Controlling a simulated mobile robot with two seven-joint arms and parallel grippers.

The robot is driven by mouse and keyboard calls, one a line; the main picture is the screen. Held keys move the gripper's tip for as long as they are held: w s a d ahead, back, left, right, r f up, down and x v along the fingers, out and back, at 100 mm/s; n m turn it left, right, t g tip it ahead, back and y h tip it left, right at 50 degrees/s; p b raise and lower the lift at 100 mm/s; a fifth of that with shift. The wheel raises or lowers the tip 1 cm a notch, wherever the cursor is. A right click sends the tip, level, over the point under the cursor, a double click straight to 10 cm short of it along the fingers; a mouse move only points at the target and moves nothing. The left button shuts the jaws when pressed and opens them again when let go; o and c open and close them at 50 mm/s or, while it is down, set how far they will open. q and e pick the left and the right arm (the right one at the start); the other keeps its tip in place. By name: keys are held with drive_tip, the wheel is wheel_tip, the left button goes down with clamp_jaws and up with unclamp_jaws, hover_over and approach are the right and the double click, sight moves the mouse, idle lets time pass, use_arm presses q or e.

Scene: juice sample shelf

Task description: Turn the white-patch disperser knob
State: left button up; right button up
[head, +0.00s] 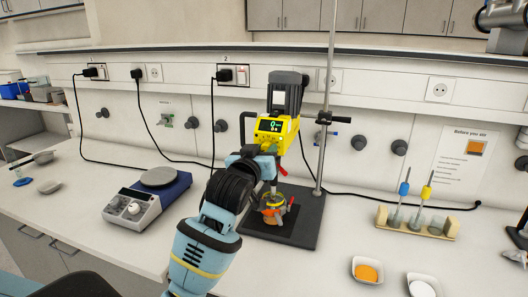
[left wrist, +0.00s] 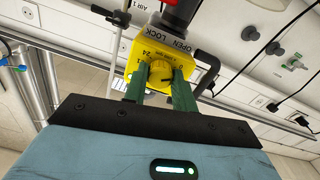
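The disperser (head: 270,128) has a yellow housing with a lit green display and a dark motor on top. It hangs on a stand over a small vessel (head: 272,206) with orange parts. My left gripper (head: 262,160) is at the lower front of the housing. Numbers are printed around the knob. The fingers hide the knob's sides, and I cannot make out a white patch. My right gripper is not in view.
The stand's dark base (head: 300,232) and upright rod (head: 325,150) are close by. A rack (head: 416,226) with blue and yellow tools and two small dishes (head: 367,270) are to the right. Cables hang along the wall.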

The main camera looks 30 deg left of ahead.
use_arm(q)
drive_tip(key=c, duration=0.4)
drive_tip(key=shift+o, duration=0.2)
drive_tip(key=m, duration=0.4)
drive_tip(key=shift+m, duration=0.3)
drive_tip(key=m, duration=0.3)
drive_tip(key=shift+m, duration=0.3)
drive_tip(key=m, duration=0.4)
drive_tip(key=shift+m+g, duration=0.3)
drive_tip(key=shift+m, duration=2.3)
